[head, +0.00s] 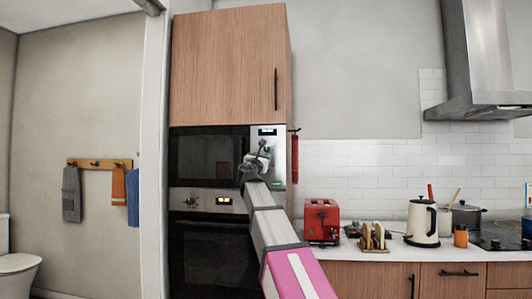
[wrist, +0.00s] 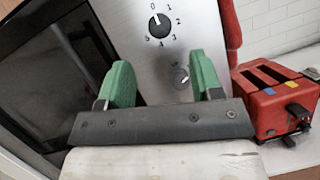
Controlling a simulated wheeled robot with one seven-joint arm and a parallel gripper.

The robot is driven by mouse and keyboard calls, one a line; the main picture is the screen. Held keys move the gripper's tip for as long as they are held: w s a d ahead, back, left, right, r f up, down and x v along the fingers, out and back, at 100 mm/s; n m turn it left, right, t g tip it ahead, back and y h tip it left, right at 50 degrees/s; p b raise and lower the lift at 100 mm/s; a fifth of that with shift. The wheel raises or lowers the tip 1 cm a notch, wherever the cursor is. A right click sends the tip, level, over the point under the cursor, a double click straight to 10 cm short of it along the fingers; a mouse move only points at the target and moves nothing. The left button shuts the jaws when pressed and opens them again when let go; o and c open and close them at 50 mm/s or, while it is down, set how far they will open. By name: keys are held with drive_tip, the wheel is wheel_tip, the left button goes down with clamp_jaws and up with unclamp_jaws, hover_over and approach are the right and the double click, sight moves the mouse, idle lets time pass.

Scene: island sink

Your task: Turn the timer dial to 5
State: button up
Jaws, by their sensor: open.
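The timer dial (wrist: 159,27) is a round black knob on the steel panel of the microwave (head: 208,157). Numbers ring it, with 0 at upper left and 5 at lower left. Its white mark seems to point toward the 0. My gripper (wrist: 163,80) is open, with its two green fingers apart and nothing between them. The dial shows beyond the fingertips, apart from them. A smaller silver knob (wrist: 181,77) shows between the fingers. In the head view my gripper (head: 256,160) is in front of the panel and hides the dial.
An oven (head: 212,240) sits below the microwave and a wooden cupboard (head: 225,65) above. A red toaster (head: 322,222) stands on the counter to the right, also in the wrist view (wrist: 275,98). A red item (head: 295,158) hangs beside the panel.

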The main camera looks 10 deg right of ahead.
sight(266, 150)
drive_tip(key=x, duration=0.8)
drive_tip(key=c, duration=0.9)
